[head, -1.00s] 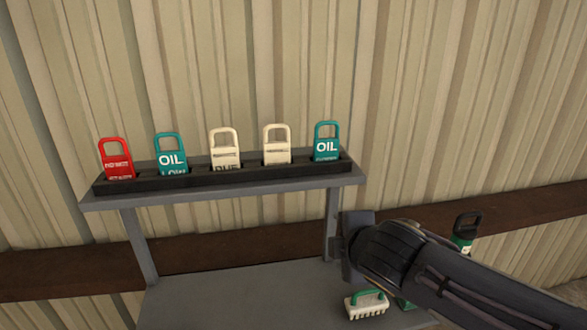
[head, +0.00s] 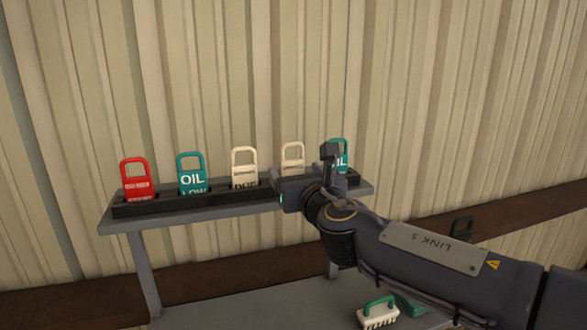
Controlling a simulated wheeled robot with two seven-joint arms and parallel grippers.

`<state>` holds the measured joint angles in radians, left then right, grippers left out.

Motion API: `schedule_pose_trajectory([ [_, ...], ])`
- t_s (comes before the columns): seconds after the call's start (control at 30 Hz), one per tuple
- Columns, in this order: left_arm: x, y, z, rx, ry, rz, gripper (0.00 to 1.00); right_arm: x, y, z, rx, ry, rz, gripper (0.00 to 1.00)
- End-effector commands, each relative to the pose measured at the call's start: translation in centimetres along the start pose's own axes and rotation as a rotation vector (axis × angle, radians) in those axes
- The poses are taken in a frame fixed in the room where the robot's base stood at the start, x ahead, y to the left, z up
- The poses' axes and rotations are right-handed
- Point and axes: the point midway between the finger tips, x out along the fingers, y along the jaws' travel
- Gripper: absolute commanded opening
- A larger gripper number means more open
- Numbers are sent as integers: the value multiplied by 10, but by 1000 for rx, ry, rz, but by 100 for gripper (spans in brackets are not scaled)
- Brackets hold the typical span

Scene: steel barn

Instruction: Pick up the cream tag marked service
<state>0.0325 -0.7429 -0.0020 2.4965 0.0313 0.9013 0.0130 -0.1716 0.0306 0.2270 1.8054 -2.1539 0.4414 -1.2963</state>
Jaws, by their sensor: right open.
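Two cream tags stand upright in the dark slotted rack (head: 160,207) on the shelf. The left cream tag (head: 244,165) shows small upper print and the cut-off letters "DUE" below; I cannot read "service" on it. The right cream tag (head: 292,155) has its lower part hidden behind my right gripper. My right gripper (head: 303,168) is open and empty, in front of the rack between the right cream tag and the right teal tag. I cannot tell whether it touches either. My left gripper is out of view.
A red tag (head: 136,178) and a teal OIL tag (head: 192,172) stand at the left. Another teal OIL tag (head: 339,160), partly covered, stands at the right. A green-handled brush (head: 378,312) lies on the lower shelf (head: 250,312). Corrugated wall is close behind.

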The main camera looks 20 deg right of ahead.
Motion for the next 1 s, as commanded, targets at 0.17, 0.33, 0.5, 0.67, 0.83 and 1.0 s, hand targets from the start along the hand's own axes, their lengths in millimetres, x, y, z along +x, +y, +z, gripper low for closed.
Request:
schedule_pose_trajectory([
  [0.17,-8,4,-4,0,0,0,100,28,-1,0,1,3,-1,73],
  [0.33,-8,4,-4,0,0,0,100,36,-1,-1,2,0,-1,73],
  [0.5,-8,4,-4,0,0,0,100,36,-2,-1,3,0,-2,73],
  [0.67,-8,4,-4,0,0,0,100,36,-2,-1,3,0,-2,53],
  [0.83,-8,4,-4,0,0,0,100,36,-2,-1,3,0,-2,31],
  [1.0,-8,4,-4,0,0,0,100,36,-2,-1,3,0,-2,25],
])
